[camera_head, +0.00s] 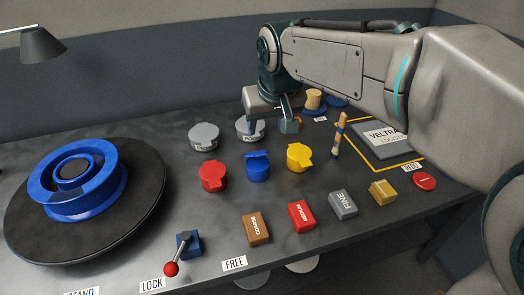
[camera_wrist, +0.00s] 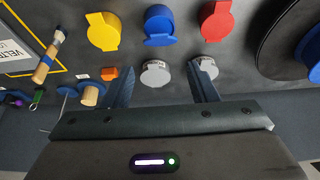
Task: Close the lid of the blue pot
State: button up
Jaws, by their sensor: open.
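The blue pot (camera_head: 258,172) stands in the middle of the bench, between a red pot and a yellow pot. Its blue lid (camera_head: 257,155) appears raised at the pot's far side. In the wrist view the blue pot (camera_wrist: 159,17) is at the top centre, with the lid (camera_wrist: 158,41) seen nearly edge-on at its lower side. My gripper (camera_head: 270,122) is open and empty, behind the blue pot and above the bench near a grey pot. In the wrist view its two fingers (camera_wrist: 162,82) are spread, with the grey pot between them in the picture.
The red pot (camera_head: 213,177) and yellow pot (camera_head: 299,157) stand close on either side. Grey pots (camera_head: 204,137) are behind. Several labelled blocks (camera_head: 301,215) lie in front. A blue wheel rim (camera_head: 85,208) fills the left.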

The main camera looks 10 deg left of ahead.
aim_at(261, 154)
jog(key=x, duration=1.3)
jog(key=shift+f+b, duration=0.25)
jog(key=shift+b, duration=0.05)
grip_shut()
